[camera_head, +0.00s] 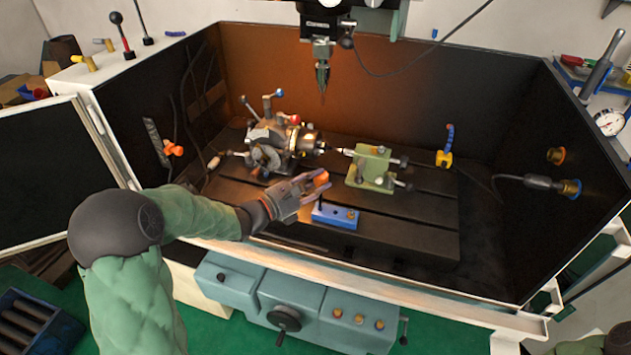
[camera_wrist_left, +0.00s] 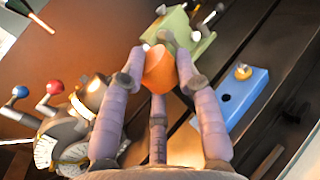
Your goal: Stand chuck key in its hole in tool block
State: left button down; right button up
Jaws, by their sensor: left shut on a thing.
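My left gripper (camera_head: 316,181) is shut on an orange piece, which appears to be the handle of the chuck key (camera_head: 321,178). In the left wrist view the orange handle (camera_wrist_left: 159,72) sits between the purple fingertips; its shaft is hidden there. In the head view a dark thin part shows below the handle, above the left end of the blue tool block (camera_head: 338,216). I cannot tell whether it touches the block. In the left wrist view the block (camera_wrist_left: 240,100) shows a dark open hole and a brass-coloured knob, right of the fingers. My right gripper is not in view.
The indexing chuck (camera_head: 285,143) with red and blue ball levers stands behind and left of my gripper. A green tailstock (camera_head: 369,167) stands just behind the block. The slotted table (camera_head: 420,215) is clear to the right. A machine spindle (camera_head: 322,70) hangs above.

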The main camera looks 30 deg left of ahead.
pick_arm(q)
jog(key=shift+f+b, duration=1.2)
jog(key=shift+f, duration=0.4)
dwell(0.6)
jog(key=c, duration=0.8)
grip_release()
jog(key=v, duration=1.2)
jog(key=shift+f, duration=0.1)
